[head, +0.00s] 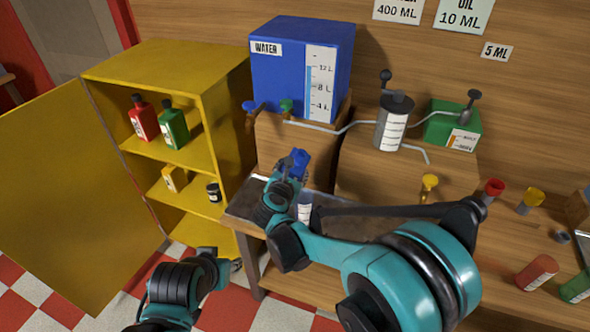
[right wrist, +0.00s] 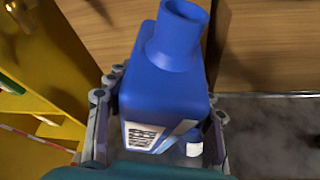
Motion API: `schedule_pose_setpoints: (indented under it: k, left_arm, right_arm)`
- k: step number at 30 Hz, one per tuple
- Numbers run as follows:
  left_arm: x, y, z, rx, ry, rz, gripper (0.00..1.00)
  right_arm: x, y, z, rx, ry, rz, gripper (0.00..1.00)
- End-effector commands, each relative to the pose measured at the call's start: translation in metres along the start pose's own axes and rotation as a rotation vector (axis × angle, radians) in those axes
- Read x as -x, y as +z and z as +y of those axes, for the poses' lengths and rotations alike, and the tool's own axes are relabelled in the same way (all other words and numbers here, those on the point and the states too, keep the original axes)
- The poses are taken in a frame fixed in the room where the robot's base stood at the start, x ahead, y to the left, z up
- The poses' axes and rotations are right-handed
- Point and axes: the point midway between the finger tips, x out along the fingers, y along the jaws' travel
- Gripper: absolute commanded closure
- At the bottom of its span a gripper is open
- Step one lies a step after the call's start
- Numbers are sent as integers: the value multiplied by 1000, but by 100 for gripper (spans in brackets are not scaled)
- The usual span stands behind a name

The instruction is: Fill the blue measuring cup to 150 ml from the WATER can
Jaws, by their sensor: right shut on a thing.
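My right gripper (head: 293,168) is shut on a blue container (head: 301,158), held above the front bench. In the right wrist view the gripper (right wrist: 160,128) has a finger on each side of this container (right wrist: 172,90). It has a boxy body, a round open neck and a white printed label too small to read. A small vessel with a white scale strip (head: 304,211) stands below it; its colour and level are unclear. The blue tank (head: 285,75) marked WATER is behind, with a litre scale. My left gripper (head: 205,254) is low at left, its jaws unclear.
A yellow cabinet (head: 218,95) with its door open holds several bottles at left. A grey cylinder (head: 390,128) and a green box (head: 452,127) are at right.

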Motion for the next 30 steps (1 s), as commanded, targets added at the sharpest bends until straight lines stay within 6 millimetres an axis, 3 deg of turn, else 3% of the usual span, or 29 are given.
schedule_pose_setpoints:
  k: [30]
  left_arm:
    - [-48, 34, 0, 0, 0, 0, 60]
  right_arm:
    - [-26, -61, 3, -418, 175, -1, 100]
